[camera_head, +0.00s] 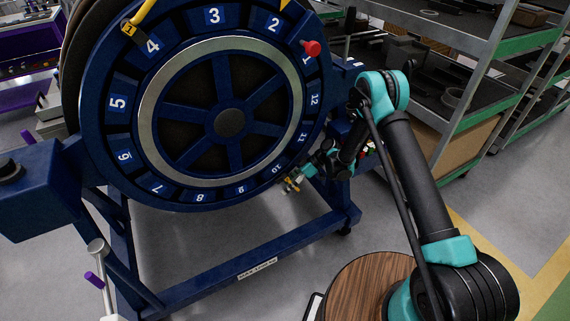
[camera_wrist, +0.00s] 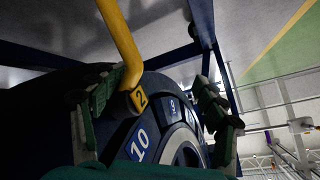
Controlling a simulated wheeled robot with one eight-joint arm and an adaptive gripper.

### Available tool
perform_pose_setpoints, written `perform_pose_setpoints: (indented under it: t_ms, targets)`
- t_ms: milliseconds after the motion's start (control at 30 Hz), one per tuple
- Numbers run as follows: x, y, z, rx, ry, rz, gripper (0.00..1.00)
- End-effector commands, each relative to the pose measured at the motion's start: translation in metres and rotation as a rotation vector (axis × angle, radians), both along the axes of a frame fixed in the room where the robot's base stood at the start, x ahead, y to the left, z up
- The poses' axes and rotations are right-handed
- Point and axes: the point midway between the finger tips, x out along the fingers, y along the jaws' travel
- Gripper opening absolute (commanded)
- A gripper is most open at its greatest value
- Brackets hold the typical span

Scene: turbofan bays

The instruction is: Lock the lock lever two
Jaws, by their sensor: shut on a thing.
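Lock lever two is a yellow bent bar (camera_wrist: 120,42) with a black-and-yellow tag marked 2 at its end. In the wrist view it comes down from the top and ends beside the wheel's number 10. My gripper (camera_wrist: 155,106) has one finger on each side of the view, the left one close against the tagged end, and is shut on the lever. The exact contact is partly hidden. In the head view my gripper (camera_head: 293,183) is at the lower right rim of the blue numbered wheel (camera_head: 118,135), near 10; the lever is barely visible there.
Another yellow lever (camera_head: 142,18), tagged 1, is at the wheel's upper left near 4. A red knob (camera_head: 312,48) stands by number 1. The blue stand (camera_head: 265,250) carries the wheel. Shelves (camera_head: 455,60) stand at right. Grey floor is open below the stand.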

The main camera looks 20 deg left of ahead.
Motion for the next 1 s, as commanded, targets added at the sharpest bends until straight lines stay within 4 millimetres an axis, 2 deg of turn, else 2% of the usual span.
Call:
perform_pose_setpoints:
  t_ms: [33,133,567,600,633,667,733,767,1000]
  targets:
    - [-0.009,0.006,0.027,0.056,0.031,0.011,0.5]
    - [-0.011,0.005,0.033,0.056,0.032,0.012,0.57]
    - [-0.02,0.004,0.059,0.056,0.032,0.017,0.66]
    - [-0.021,0.003,0.061,0.056,0.032,0.017,0.73]
    - [-0.021,0.003,0.063,0.055,0.033,0.016,0.74]
    - [-0.021,0.003,0.065,0.055,0.033,0.015,0.67]
    - [-0.021,0.002,0.068,0.054,0.032,0.012,0.39]
    - [-0.021,0.002,0.07,0.052,0.031,0.011,0.34]
    - [-0.023,-0.001,0.083,0.05,0.031,0.005,0.34]
